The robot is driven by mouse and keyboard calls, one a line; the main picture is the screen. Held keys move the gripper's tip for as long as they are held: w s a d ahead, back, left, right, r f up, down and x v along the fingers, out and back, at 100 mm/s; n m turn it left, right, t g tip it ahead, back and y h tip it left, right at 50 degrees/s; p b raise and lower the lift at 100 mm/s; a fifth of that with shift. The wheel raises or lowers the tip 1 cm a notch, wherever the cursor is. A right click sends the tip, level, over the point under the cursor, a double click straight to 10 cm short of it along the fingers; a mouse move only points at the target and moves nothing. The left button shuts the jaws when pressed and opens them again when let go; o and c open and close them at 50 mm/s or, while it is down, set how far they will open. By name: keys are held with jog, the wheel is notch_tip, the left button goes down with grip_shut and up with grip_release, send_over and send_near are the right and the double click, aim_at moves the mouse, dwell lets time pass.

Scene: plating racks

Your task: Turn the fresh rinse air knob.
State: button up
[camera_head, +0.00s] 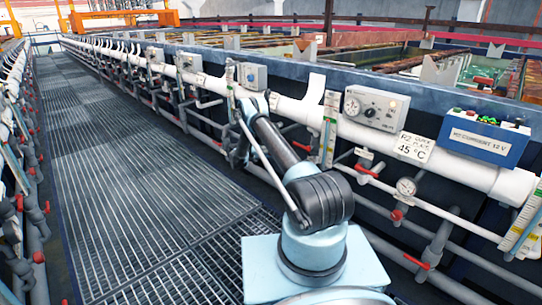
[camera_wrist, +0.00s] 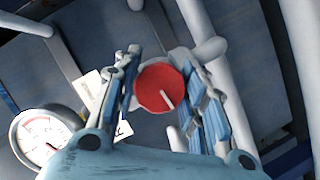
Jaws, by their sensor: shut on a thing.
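A round red knob (camera_wrist: 158,88) with a white pointer line sits between the two fingers of my gripper (camera_wrist: 163,92) in the wrist view. The pointer line runs from the knob's middle toward its lower right. The fingers stand on its left and right sides, shut on it. A white pipe fitting shows behind the knob. In the head view my arm reaches away to the rail on the right side of the walkway. There the gripper end is small and the knob cannot be made out.
A round gauge (camera_wrist: 40,135) is close to the left of my gripper, with a white label (camera_wrist: 90,90) near it. White pipes run behind. In the head view, a grey dial box (camera_head: 372,106) and a blue box (camera_head: 485,137) stand along the rail. The grated walkway (camera_head: 120,160) is clear.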

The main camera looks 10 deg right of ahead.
jog(key=shift+w, duration=0.1)
jog(key=o, duration=1.1)
jog(key=shift+c, duration=0.2)
jog(key=shift+a, duration=0.1)
jog(key=v, duration=1.1)
jog(key=shift+s+a, duration=0.25)
jog(key=shift+a, duration=0.15)
